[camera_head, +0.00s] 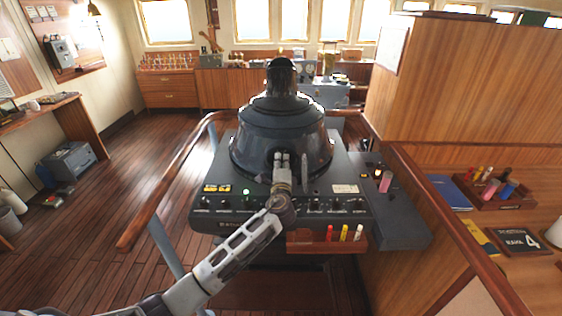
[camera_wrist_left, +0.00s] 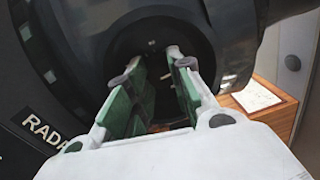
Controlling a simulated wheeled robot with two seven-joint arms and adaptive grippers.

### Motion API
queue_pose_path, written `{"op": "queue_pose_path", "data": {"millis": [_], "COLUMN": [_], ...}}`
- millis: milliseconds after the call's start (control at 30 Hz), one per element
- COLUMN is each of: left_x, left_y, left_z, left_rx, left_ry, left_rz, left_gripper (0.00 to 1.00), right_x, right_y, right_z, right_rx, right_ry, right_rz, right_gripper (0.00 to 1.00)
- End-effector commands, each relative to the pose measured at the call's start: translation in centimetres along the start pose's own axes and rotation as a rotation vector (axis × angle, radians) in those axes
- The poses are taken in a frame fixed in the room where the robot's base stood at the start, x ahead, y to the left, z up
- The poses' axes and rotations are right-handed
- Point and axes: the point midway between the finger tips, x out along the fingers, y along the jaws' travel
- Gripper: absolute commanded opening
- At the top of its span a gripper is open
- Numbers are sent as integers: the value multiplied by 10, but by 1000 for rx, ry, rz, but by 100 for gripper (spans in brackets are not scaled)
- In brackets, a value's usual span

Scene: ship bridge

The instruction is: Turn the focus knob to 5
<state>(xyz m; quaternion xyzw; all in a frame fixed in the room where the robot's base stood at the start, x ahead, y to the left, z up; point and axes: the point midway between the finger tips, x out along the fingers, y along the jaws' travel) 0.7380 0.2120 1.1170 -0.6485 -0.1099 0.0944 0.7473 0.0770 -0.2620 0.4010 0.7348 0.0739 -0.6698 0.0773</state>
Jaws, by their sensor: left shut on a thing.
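The dark radar console (camera_head: 215,217) stands in the middle of the head view, with a large round black hood (camera_head: 262,115) on top. My left gripper (camera_head: 281,156) reaches in from the front and points at the lower front of the hood. In the left wrist view its two green-padded fingers (camera_wrist_left: 157,65) are closed on a dark part, which I take for the focus knob (camera_wrist_left: 160,88). A dark round face with a small pale mark lies behind the fingertips. The knob's scale and setting cannot be read. My right gripper is not in view.
A row of small black knobs (camera_head: 337,205) and a green light (camera_head: 246,192) are along the console's front. Below is a shelf with coloured markers (camera_head: 344,233). Wooden rails (camera_head: 172,178) flank the console. A desk with a marker tray (camera_head: 510,203) is at the right.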

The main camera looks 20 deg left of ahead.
Motion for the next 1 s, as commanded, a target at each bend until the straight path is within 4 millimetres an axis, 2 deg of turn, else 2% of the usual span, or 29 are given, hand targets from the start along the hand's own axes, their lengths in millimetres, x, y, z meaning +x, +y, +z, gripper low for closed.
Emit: {"op": "queue_pose_path", "data": {"millis": [467,500,667,1000], "left_x": [0,-1,0,0], "left_y": [1,1,1,0], "left_z": [-1,-1,-1,0], "left_rx": [23,23,22,22], "left_ry": [4,4,3,2], "left_rz": [0,0,0,0], "left_gripper": [0,24,44,46], "right_x": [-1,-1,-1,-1], "right_y": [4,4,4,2], "right_z": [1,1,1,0], "right_rx": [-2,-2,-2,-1], "right_ry": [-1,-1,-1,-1], "right_rz": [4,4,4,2], "right_gripper": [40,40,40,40]}}
